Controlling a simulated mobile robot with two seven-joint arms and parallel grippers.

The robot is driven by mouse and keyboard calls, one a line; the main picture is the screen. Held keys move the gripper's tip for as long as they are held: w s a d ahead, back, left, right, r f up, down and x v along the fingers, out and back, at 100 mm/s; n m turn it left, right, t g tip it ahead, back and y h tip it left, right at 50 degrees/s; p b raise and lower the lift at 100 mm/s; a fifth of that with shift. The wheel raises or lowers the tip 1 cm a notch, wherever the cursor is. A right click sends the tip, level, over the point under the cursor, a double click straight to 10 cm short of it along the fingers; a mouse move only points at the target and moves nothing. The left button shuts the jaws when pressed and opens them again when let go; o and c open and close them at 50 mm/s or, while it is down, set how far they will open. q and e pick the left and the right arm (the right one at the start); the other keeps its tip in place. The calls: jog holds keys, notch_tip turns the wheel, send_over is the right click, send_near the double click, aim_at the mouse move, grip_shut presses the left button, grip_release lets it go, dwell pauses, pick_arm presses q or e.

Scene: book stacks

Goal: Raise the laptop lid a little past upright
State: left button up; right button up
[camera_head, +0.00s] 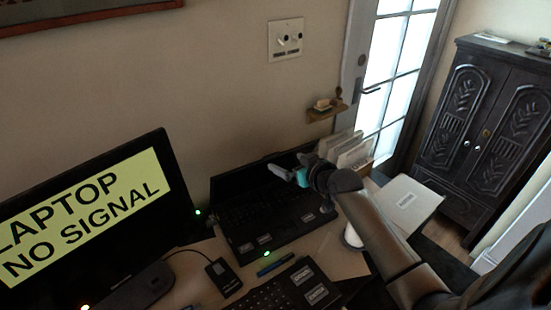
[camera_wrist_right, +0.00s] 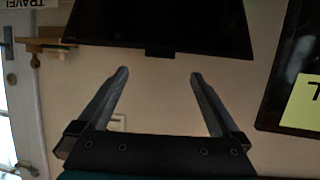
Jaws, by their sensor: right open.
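The black laptop (camera_head: 262,222) stands on the desk with its keyboard side showing. Its dark lid (camera_head: 235,180) is open and rises at the back edge; its exact angle is hard to tell. In the right wrist view the lid is a dark panel (camera_wrist_right: 150,22) at the top, its edge just beyond my fingertips. My right gripper (camera_head: 286,168) is over the right part of the laptop, in front of the lid, with fingers spread. In the right wrist view the gripper (camera_wrist_right: 160,75) is open and empty, with wall between its fingers. My left gripper is out of view.
A monitor (camera_head: 150,225) reading "LAPTOP NO SIGNAL" stands left of the laptop. A second keyboard (camera_head: 285,290), a blue pen (camera_head: 276,265) and a small black device (camera_head: 222,275) lie in front. Upright files (camera_head: 350,150) and a pale box (camera_head: 405,203) are to the right.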

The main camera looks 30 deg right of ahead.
aim_at(272, 155)
jog(key=b+x, duration=0.1)
jog(key=x, duration=0.5)
jog(key=shift+w+f, duration=0.15)
jog(key=shift+w, duration=0.2)
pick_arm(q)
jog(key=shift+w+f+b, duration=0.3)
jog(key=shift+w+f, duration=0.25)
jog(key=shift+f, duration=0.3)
pick_arm(e)
jog(key=shift+w+f, duration=0.25)
jog(key=shift+w, duration=0.35)
jog(key=shift+c, duration=0.2)
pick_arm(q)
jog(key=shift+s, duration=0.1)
pick_arm(e)
grip_shut()
